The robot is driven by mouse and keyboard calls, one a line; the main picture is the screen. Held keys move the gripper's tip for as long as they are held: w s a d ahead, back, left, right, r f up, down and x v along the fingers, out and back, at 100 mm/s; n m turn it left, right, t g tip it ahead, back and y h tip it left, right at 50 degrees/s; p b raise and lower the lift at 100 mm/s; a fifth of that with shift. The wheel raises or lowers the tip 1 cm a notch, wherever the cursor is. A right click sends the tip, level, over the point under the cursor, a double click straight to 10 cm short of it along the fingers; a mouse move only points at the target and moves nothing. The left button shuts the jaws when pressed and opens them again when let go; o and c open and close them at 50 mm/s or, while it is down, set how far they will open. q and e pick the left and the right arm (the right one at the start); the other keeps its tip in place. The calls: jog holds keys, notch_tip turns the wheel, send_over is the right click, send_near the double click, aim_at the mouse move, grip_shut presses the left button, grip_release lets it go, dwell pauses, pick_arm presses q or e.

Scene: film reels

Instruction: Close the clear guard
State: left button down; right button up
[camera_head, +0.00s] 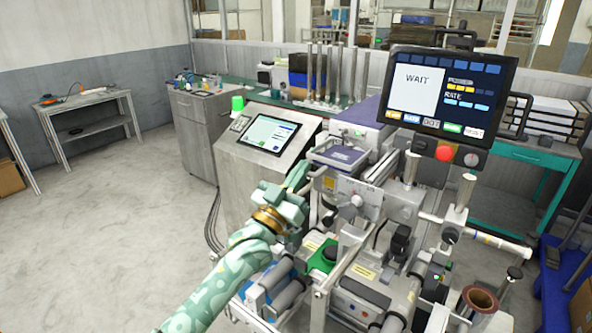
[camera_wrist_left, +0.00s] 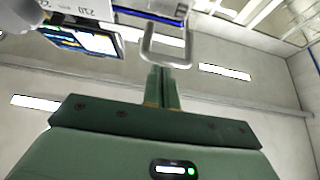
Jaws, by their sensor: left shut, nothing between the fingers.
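My left gripper (camera_head: 298,176) reaches up beside the left side of the grey reel machine (camera_head: 352,196). Its fingers are shut and empty, and they also show in the left wrist view (camera_wrist_left: 163,86), pointing at a grey U-shaped handle (camera_wrist_left: 166,62). The handle is just beyond the fingertips; whether they touch it I cannot tell. I cannot make out the clear guard's panel in either view, nor whether the handle belongs to it. My right gripper is not in view.
A monitor reading WAIT (camera_head: 447,92) stands over the machine, with a red button (camera_head: 444,153) below it. A sloped console (camera_head: 262,140) with a green lamp (camera_head: 237,103) is behind my left gripper. Rollers crowd the machine's front.

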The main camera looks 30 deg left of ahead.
pick_arm(q)
jog(key=shift+f, duration=0.15)
notch_tip(320, 180, down, 14)
jog(key=b, duration=0.7)
jog(key=shift+r, duration=0.25)
